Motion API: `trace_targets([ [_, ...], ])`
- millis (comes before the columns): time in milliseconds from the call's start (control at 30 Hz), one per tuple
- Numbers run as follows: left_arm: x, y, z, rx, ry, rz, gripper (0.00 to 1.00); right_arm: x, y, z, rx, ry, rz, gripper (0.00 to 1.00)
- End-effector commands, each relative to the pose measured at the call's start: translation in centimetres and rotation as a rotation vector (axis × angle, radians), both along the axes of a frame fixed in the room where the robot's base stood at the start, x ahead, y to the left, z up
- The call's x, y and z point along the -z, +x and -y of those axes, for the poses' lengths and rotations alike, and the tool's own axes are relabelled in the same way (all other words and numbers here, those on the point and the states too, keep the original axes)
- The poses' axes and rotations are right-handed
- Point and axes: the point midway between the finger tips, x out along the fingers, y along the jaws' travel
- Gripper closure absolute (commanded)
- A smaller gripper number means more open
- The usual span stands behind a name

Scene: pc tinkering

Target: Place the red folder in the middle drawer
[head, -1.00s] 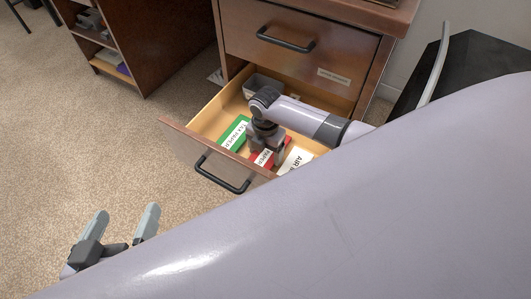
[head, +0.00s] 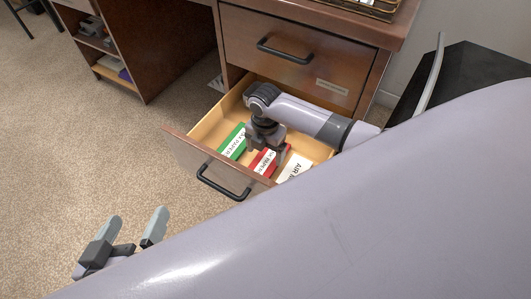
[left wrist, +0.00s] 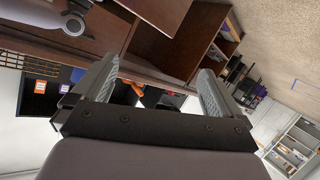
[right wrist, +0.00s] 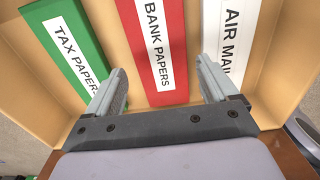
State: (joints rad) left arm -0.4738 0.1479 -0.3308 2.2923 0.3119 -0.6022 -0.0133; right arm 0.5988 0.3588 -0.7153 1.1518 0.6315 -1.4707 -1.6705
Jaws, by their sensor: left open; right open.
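The red folder (head: 262,163) lies in the open lower drawer (head: 181,146), its label reading "BANK PAPERS" in the right wrist view (right wrist: 176,30). A green folder (head: 233,141) lies to its left and a white "AIR MAIL" folder (head: 294,168) to its right. My right gripper (head: 268,148) is over the red folder, pointing down, open. In the right wrist view its fingers (right wrist: 163,82) are spread to either side of the red folder; I cannot tell whether they touch it. A closed drawer (head: 295,55) is above the open one. My left gripper (head: 133,228) is open and empty over the carpet.
The open drawer's front has a black handle (head: 222,182). The closed drawer above has its own handle (head: 284,51) and a small label. A wooden shelf unit (head: 150,65) stands left of the drawers. The carpet (head: 70,140) at left is clear.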

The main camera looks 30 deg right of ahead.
Motion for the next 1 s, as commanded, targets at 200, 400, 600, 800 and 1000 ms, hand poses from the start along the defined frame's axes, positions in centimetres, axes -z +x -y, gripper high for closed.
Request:
trace_targets([
  [200, -0.9, -0.3, -0.9, -0.021, 0.059, -0.024, 0.00, -5.4, 0.1, 0.0, 0.000, 0.001, 0.002, 0.13],
  [400, -0.9, -0.6, -1.8, -0.039, 0.118, -0.018, 0.00, -7.8, 0.0, 0.0, 0.001, 0.001, -0.001, 0.13],
  [600, -0.8, -0.6, -2.1, -0.044, 0.135, -0.015, 0.00, -8.3, 0.0, 0.0, 0.001, 0.001, -0.001, 0.13],
  [800, -0.8, -0.6, -2.1, -0.044, 0.135, -0.015, 0.00, -8.2, 0.0, 0.0, 0.001, 0.001, -0.001, 0.13],
  [1000, -1.6, -0.7, -2.4, -0.051, 0.145, -0.024, 0.00, -9.7, 0.0, 0.0, 0.001, 0.001, -0.001, 0.13],
])
